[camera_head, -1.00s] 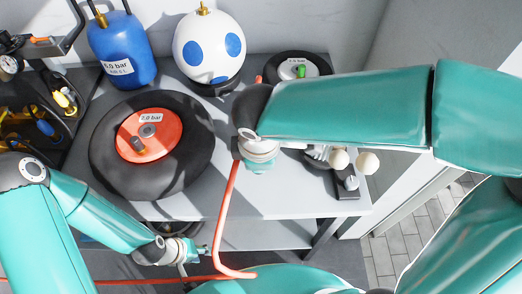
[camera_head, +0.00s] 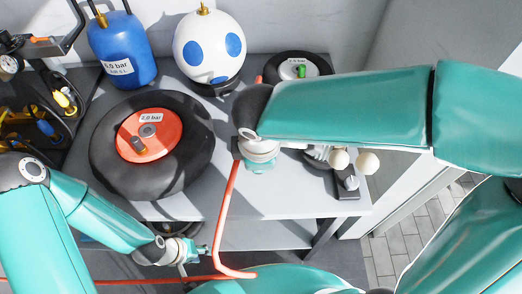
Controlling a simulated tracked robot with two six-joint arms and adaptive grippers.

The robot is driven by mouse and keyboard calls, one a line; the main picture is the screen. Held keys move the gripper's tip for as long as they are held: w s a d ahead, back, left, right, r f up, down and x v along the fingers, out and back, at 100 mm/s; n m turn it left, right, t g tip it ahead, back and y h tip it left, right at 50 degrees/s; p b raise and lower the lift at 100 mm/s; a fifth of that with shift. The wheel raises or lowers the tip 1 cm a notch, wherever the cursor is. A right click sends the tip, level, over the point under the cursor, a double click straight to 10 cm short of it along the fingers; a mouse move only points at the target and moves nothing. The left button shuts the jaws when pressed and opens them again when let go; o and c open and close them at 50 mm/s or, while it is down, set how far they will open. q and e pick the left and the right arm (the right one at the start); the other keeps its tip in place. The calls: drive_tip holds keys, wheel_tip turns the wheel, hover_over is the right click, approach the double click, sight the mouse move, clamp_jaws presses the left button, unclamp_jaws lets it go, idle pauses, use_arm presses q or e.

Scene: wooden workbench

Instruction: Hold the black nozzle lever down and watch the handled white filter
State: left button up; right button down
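My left gripper (camera_head: 201,252) is low in the view, below the table's front edge and left of the red hose. It is small and partly hidden by its wrist, so I cannot tell whether it is open or holds anything. My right arm reaches in from the right over the table, and its wrist hides its gripper. I cannot make out a black nozzle lever. I cannot identify a handled white filter; a small fitting with cream-white round knobs (camera_head: 340,161) stands on the table, partly behind my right forearm.
A black tyre with an orange hub (camera_head: 165,122) lies on the grey table (camera_head: 300,203). Behind it stand a blue tank (camera_head: 122,48) and a white ball with blue spots (camera_head: 192,27). A smaller black wheel (camera_head: 272,67) is behind my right arm. A red hose (camera_head: 228,210) hangs in front.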

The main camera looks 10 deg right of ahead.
drive_tip(key=shift+p+v, duration=0.75)
drive_tip(key=shift+v, duration=0.05)
drive_tip(key=shift+w+d, duration=0.1)
drive_tip(key=shift+w, duration=0.1)
drive_tip(key=shift+r, duration=0.1)
drive_tip(key=v, duration=1.1)
drive_tip(key=shift+r, duration=0.35)
drive_tip(key=shift+s, duration=0.1)
idle(0.8)
